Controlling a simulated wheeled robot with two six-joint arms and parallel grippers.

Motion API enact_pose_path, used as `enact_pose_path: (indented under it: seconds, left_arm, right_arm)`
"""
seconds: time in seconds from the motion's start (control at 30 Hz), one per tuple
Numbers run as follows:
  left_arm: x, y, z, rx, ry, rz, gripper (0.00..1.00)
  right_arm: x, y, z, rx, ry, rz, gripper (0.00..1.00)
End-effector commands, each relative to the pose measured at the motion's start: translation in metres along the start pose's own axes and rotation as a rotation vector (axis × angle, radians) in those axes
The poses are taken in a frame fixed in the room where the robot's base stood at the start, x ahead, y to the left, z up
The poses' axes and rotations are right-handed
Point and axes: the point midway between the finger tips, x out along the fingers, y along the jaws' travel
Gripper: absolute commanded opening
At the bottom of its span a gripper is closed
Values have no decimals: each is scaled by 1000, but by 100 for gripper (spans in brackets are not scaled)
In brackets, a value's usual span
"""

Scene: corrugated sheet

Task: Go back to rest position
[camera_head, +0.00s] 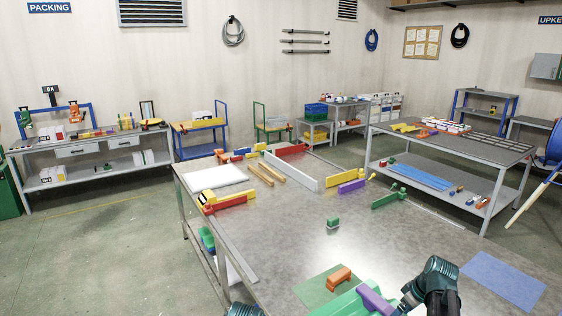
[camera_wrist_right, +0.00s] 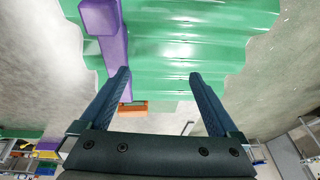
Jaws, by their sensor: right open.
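My right gripper (camera_wrist_right: 159,76) is open in the right wrist view, its two dark blue fingers apart with nothing held between them. Beyond the fingers lies a green corrugated sheet (camera_wrist_right: 180,45). A purple bar (camera_wrist_right: 108,45) lies across the sheet, close to the left finger in that view; I cannot tell if they touch. In the head view the sheet (camera_head: 345,304) and the purple bar (camera_head: 375,299) show at the bottom edge, beside my dark teal right arm. Only a small teal piece of my left arm shows at the bottom; its gripper is out of view.
An orange block (camera_head: 339,279) sits on a green mat (camera_head: 312,289) near the sheet. A blue mat (camera_head: 502,278) lies right of my right arm. A small green block (camera_head: 333,222) stands mid-table. Bars and a white board (camera_head: 216,177) lie farther back. The grey table (camera_head: 290,235) has bare room between.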

Motion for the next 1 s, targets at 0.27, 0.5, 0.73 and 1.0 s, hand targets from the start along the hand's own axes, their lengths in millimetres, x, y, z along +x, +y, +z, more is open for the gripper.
enact_pose_path:
  seconds: [0.27, 0.5, 0.73, 1.0]
  left_arm:
    - [0, 0, 0, 0, 0, 0, 50]
    - [0, 0, 0, 0, 0, 0, 50]
    - [0, 0, 0, 0, 0, 0, 50]
    - [0, 0, 0, 0, 0, 0, 50]
  right_arm:
    - [33, -165, -42, 32, -180, -16, 97]
    - [42, -282, -37, 67, -301, 56, 97]
    - [41, -349, -20, 96, -352, 142, 97]
    - [39, -369, -14, 113, -362, 179, 97]
